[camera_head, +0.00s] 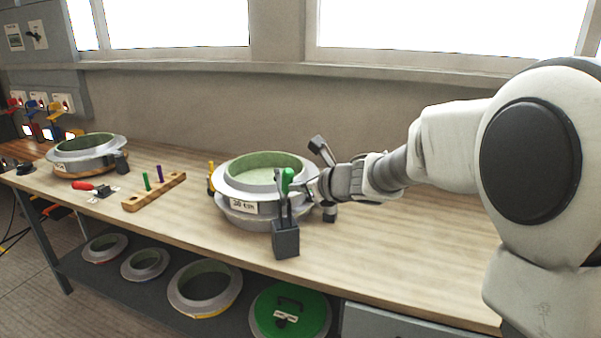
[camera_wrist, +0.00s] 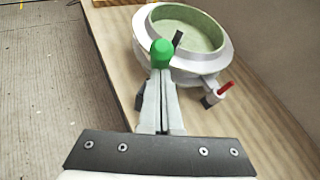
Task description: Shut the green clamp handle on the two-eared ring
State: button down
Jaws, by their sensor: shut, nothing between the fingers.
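The round mould ring (camera_head: 240,208) with a pale green inside stands mid-bench with a white label on its front. It also shows in the wrist view (camera_wrist: 205,62). The green clamp handle (camera_head: 287,180) stands upright at the ring's front right, above a dark grey clamp block (camera_head: 286,240). My gripper (camera_head: 312,187) is shut and empty just right of the green handle. In the wrist view my shut fingers (camera_wrist: 160,82) point at the green handle tip (camera_wrist: 161,50); I cannot tell whether they touch. The ring's ears are not clearly visible.
A yellow clamp handle (camera_head: 211,177) is at the ring's left, and a dark-tipped lever (camera_head: 322,150) rises at its right. A red handle (camera_wrist: 225,88) shows in the wrist view. A wooden peg block (camera_head: 155,192) and another ring (camera_head: 87,150) stand left.

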jog(key=w+r+g+p, duration=0.1)
jog(key=p, duration=0.4)
jog(key=w+a+r+g+h+p, duration=0.1)
jog(key=w+p, duration=0.1)
jog(key=p, duration=0.4)
jog(key=shift+w+r+p, duration=0.1)
jog(key=shift+w+p, duration=0.05)
jog(key=shift+p, duration=0.15)
dwell(0.6)
